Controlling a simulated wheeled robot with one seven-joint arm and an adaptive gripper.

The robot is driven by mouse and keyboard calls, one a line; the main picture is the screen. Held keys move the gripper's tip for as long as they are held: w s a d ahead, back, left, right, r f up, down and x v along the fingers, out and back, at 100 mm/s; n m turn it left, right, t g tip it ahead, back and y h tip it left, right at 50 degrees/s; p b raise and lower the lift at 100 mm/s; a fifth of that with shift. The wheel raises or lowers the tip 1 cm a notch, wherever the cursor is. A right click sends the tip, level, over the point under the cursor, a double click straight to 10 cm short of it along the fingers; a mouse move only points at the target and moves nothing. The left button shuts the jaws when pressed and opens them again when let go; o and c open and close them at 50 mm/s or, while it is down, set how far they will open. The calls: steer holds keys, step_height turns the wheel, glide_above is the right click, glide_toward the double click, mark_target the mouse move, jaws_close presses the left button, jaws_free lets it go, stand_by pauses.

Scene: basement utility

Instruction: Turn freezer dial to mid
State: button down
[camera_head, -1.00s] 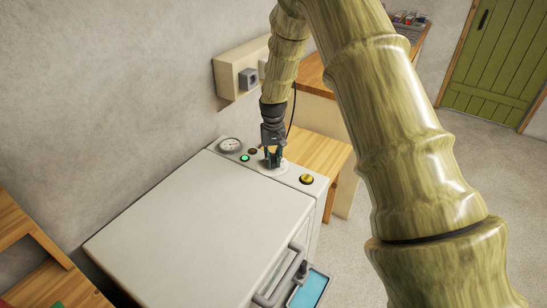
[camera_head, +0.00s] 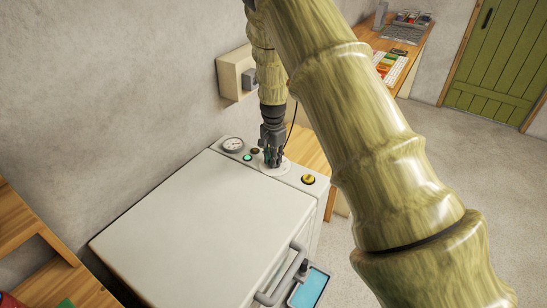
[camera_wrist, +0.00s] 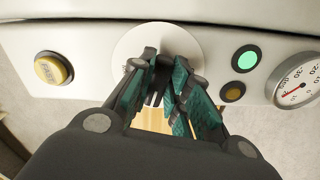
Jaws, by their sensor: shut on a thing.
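The white chest freezer (camera_head: 180,225) stands below me, with a control strip at its far end. The freezer dial shows as a round white disc (camera_wrist: 190,38) in the wrist view; its grip is hidden between my fingers and its pointer cannot be read. In the head view only the edge of the disc (camera_head: 286,166) shows. My gripper (camera_head: 272,161) points down over the dial and is shut on it. In the wrist view the teal-padded fingers (camera_wrist: 163,72) are in front of the disc, close together at the tips.
A gauge (camera_head: 232,145), a green light (camera_head: 248,157) and an amber light (camera_wrist: 233,92) lie on one side of the dial. A yellow button (camera_head: 308,179) lies on the other. A wall box (camera_head: 237,73) and wooden bench (camera_head: 310,150) are close behind.

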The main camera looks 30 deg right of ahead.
steer(key=shift+w+r+m, duration=0.1)
steer(key=shift+w+m, duration=0.1)
steer(key=shift+m, duration=1.2)
steer(key=c, duration=1.4)
jaws_free()
steer(key=shift+o, duration=0.2)
step_height(320, 180, up, 12)
